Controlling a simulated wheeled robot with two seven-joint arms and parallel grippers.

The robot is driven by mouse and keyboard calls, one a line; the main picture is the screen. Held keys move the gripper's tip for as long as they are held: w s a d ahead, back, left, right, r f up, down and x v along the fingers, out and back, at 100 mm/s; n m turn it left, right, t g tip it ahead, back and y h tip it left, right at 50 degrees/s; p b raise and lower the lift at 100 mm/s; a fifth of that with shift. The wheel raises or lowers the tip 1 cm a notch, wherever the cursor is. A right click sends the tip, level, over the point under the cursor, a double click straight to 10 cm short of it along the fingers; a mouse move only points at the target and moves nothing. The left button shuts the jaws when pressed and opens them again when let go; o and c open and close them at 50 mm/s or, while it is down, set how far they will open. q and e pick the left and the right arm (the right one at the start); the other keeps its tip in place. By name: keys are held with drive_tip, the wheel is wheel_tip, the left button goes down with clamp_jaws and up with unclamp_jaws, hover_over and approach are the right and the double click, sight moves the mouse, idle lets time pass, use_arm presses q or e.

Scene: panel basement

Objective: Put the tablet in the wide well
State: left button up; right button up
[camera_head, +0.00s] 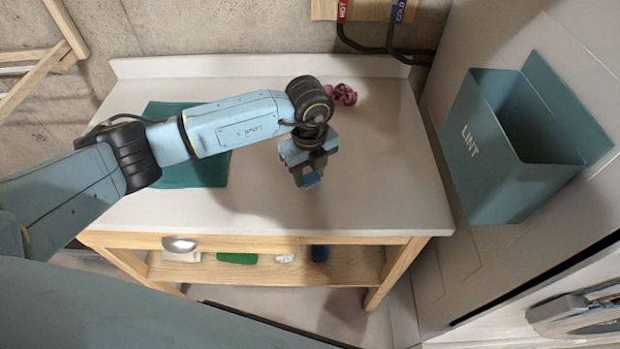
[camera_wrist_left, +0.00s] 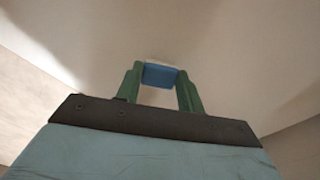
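My left gripper (camera_head: 309,179) is over the middle of the white tabletop, its green fingers pointing down. It is shut on a small blue block, the tablet (camera_head: 312,180). In the left wrist view the tablet (camera_wrist_left: 160,75) sits between the two green fingertips (camera_wrist_left: 160,86), touching or nearly touching both. The tabletop below it looks bare. No wide well can be made out in either view; my left arm hides part of the table. My right gripper is not in view.
A teal mat (camera_head: 207,174) lies on the left of the white table (camera_head: 390,190), partly under my arm. A crumpled dark pink cloth (camera_head: 342,94) lies at the back. A teal LINT bin (camera_head: 487,180) hangs at the right. The table's right half is clear.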

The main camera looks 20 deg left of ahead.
use_arm(q)
drive_tip(key=shift+c, duration=1.1)
drive_tip(key=shift+r, duration=0.15)
